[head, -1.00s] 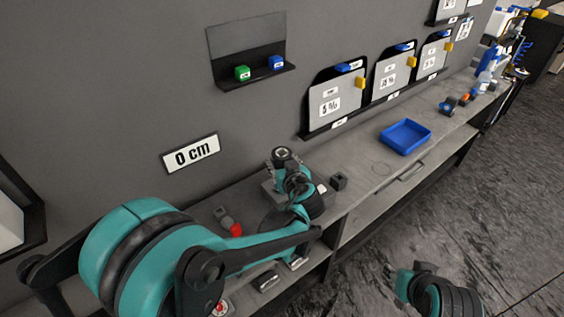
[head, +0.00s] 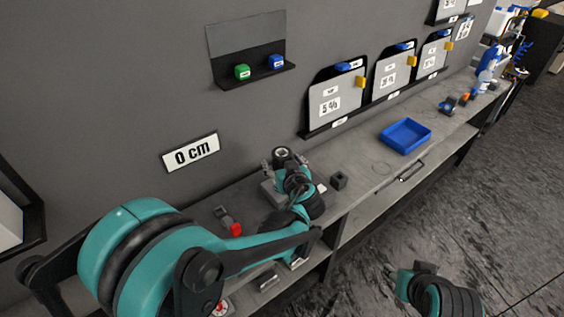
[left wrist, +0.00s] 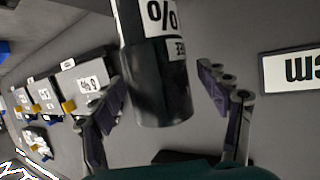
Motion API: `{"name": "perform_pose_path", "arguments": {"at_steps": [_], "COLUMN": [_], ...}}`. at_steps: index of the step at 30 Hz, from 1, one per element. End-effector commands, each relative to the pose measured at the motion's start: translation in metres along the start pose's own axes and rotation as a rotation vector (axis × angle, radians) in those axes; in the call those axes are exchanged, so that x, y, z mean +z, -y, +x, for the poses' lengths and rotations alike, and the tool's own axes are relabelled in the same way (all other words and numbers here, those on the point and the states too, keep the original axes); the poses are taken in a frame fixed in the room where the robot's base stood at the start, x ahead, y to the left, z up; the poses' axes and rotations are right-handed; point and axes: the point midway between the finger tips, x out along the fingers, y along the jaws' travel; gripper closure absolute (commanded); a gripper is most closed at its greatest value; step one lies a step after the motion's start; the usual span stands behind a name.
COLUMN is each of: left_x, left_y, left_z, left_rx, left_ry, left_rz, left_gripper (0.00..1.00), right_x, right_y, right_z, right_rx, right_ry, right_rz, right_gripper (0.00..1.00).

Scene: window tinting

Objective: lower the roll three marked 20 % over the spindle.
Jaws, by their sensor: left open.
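A dark upright roll (left wrist: 160,85) with a white label, on which a "%" sign shows, stands between the fingers of my left gripper (left wrist: 165,88) in the left wrist view. The number on the label is cut off. The fingers are open, one on each side, with gaps to the roll. In the head view the roll's round top (head: 282,153) shows above my left gripper (head: 287,166), over a grey base (head: 270,194) on the bench. The spindle is hidden, so I cannot tell how far the roll sits over it.
A small dark block (head: 339,180) stands just right of the gripper. A blue tray (head: 405,136) lies farther right on the bench. A red-tipped tool (head: 228,222) lies to the left. The "0 cm" sign (head: 190,152) and sample boards (head: 338,95) are along the wall.

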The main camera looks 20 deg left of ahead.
Motion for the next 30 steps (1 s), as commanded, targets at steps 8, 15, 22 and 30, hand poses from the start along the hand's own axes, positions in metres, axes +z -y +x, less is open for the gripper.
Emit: {"name": "perform_pose_path", "arguments": {"at_steps": [8,15,22,30], "left_x": [0.000,0.001,0.000,0.011], "left_y": [-0.001,-0.001,0.000,0.027], "left_z": [-0.046,-0.095,-0.117,-0.116], "left_rx": [0.005,0.005,0.001,-0.013], "left_ry": [0.000,0.000,-0.001,0.089], "left_rz": [0.002,0.002,0.001,0.053], "left_gripper": [0.25,0.25,0.25,0.25], "right_x": [0.000,0.000,0.000,0.000], "right_y": [0.000,0.000,0.000,0.000], "right_z": [0.000,0.000,0.000,0.000], "right_rx": [0.000,0.000,0.000,0.000], "right_ry": [0.000,0.000,0.000,0.000], "right_rz": [0.000,0.000,0.000,0.000], "right_gripper": [0.60,0.60,0.60,0.60]}}
